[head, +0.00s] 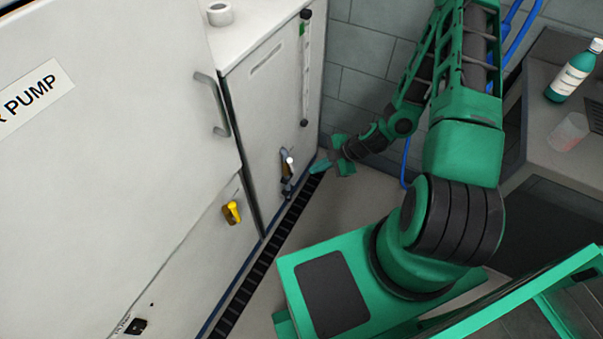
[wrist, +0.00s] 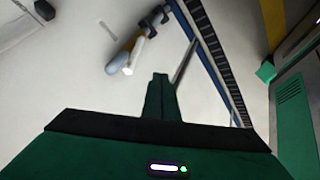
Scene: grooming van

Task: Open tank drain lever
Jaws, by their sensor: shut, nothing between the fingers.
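A small lever with a white grip (head: 290,163) sits on a dark fitting low on the front of the right cabinet, which has a tall gauge. I take it to be the tank drain lever. In the wrist view, the lever's white grip (wrist: 140,52) lies ahead of my gripper and slightly left, beside a grey-blue body. My gripper (head: 319,167) is just right of the lever, near the floor. In the wrist view, its fingers (wrist: 160,77) are together and empty. They appear apart from the lever.
A yellow lever (head: 232,212) is on the left cabinet, labelled PUMP. A cabinet handle (head: 213,103) sticks out above. A dark slotted floor strip (head: 265,262) runs along the cabinet base. A counter with a green bottle (head: 574,72) stands at right. Some floor is clear between.

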